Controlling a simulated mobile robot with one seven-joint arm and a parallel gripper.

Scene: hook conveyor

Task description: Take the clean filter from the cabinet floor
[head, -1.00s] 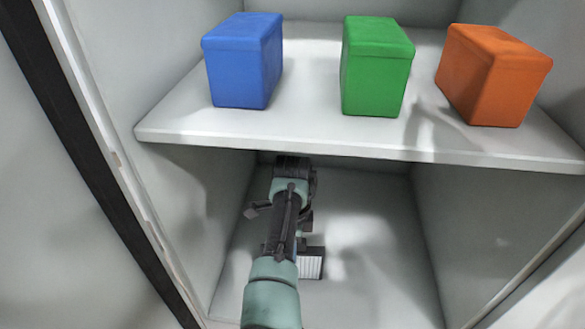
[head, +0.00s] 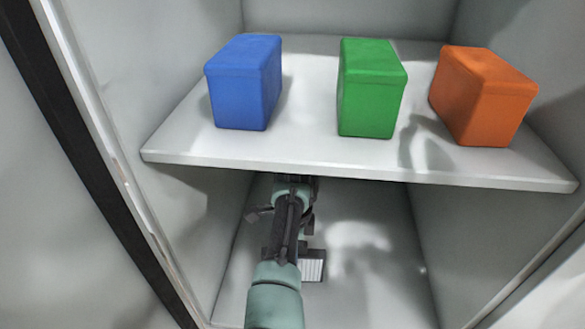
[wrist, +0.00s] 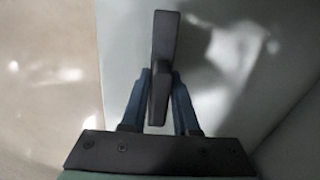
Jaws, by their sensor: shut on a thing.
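The clean filter (head: 313,265) shows in the head view as a white pleated face in a dark frame, low in the compartment under the shelf. My arm hides its left part. In the wrist view the filter (wrist: 163,45) is seen edge-on as a dark upright bar with a dark grip part. My gripper (wrist: 161,85) has its two blue fingers shut on that part from both sides. In the head view my wrist and arm cover the fingers. I cannot tell whether the filter touches the cabinet floor (head: 375,290) or hangs just above it.
A shelf (head: 330,163) spans the cabinet above my arm. It bears a blue box (head: 244,85), a green box (head: 370,90) and an orange box (head: 482,97). Cabinet walls stand close on the left and right. The floor right of the filter is clear.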

